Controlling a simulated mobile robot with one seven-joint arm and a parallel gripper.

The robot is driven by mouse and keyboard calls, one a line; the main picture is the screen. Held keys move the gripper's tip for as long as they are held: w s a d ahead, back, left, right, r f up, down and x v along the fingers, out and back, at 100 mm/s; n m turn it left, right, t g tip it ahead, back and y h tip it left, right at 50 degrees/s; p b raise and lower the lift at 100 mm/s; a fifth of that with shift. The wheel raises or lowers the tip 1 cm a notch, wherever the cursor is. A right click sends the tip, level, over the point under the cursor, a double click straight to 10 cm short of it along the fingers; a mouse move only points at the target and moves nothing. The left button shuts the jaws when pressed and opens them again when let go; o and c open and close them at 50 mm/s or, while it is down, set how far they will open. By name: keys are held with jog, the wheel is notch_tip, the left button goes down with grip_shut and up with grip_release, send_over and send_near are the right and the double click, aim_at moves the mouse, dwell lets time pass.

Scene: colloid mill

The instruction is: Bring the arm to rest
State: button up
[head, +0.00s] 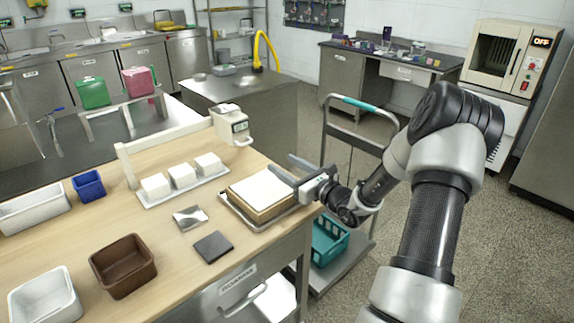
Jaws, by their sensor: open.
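My gripper (288,171) is at the end of my arm, which reaches in from the lower right. Its two fingers are spread apart and point left. It is above or beside the right end of a wooden-sided block with a white top (262,190), which rests on a metal tray (277,216) at the table's right edge. Nothing shows between the fingers. I cannot tell whether a finger touches the block.
The wooden table (181,257) bears a tray of white blocks (182,176), a white device (231,124), a brown bin (123,265), a blue bin (88,185) and white bins. A cart (345,257) with a teal basket (328,240) stands right of it. Open floor (500,240) lies further right.

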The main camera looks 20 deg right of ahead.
jog(key=shift+s, duration=0.15)
dwell(0.3)
jog(key=s+a+r+n+g+y, duration=0.2)
jog(key=a+r+n+g+y, duration=0.2)
jog(key=a+n, duration=0.55)
jog(key=s+a+r+n+g+h, duration=0.1)
jog(key=s+a+r+n+g, duration=0.1)
jog(key=s+a+n+g, duration=0.45)
jog(key=s+a+r+n+g, duration=0.3)
jog(key=s+a+n, duration=0.2)
jog(key=s+a, duration=0.35)
jog(key=s+d+r+n+t+h, duration=0.1)
jog(key=s+d+r+n+h, duration=0.1)
jog(key=s+n+h, duration=0.3)
jog(key=s+d+r+n+h, duration=0.1)
jog(key=s+d+n, duration=0.2)
jog(key=s, duration=0.4)
jog(key=s+d+r+n+t+h, duration=0.1)
jog(key=s+d+r+n+h, duration=0.1)
jog(key=s+n+h, duration=0.3)
notch_tip(320, 180, up, 21)
jog(key=m+y+p, duration=0.1)
jog(key=y+p, duration=0.1)
jog(key=p, duration=1.8)
jog(key=shift+s+m+p, duration=0.3)
jog(key=shift+s+p, duration=0.05)
